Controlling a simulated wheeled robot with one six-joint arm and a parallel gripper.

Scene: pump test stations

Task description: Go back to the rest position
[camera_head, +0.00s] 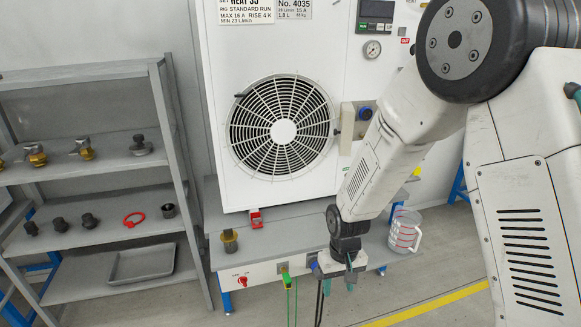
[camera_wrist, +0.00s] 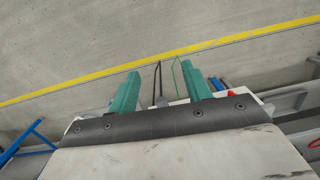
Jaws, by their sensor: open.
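My gripper (camera_head: 347,277) hangs at the end of my arm in the head view, in front of the bench's front edge and pointing down. In the wrist view its two green fingers (camera_wrist: 160,92) stand apart, with nothing between them but the floor and thin cables behind. The white pump test unit (camera_head: 222,165) with its round fan grille (camera_head: 283,130) stands on the grey bench (camera_head: 290,222) behind the gripper. My arm hides part of the unit's right side.
A grey shelf rack (camera_head: 160,110) at left holds dark and brass fittings, a red ring (camera_head: 134,219) and a tray (camera_head: 141,263). A clear measuring jug (camera_head: 405,231) stands at the bench's right. A brass fitting (camera_head: 229,241) and a red part (camera_head: 256,219) sit at its left. A yellow line (camera_head: 430,305) crosses the floor.

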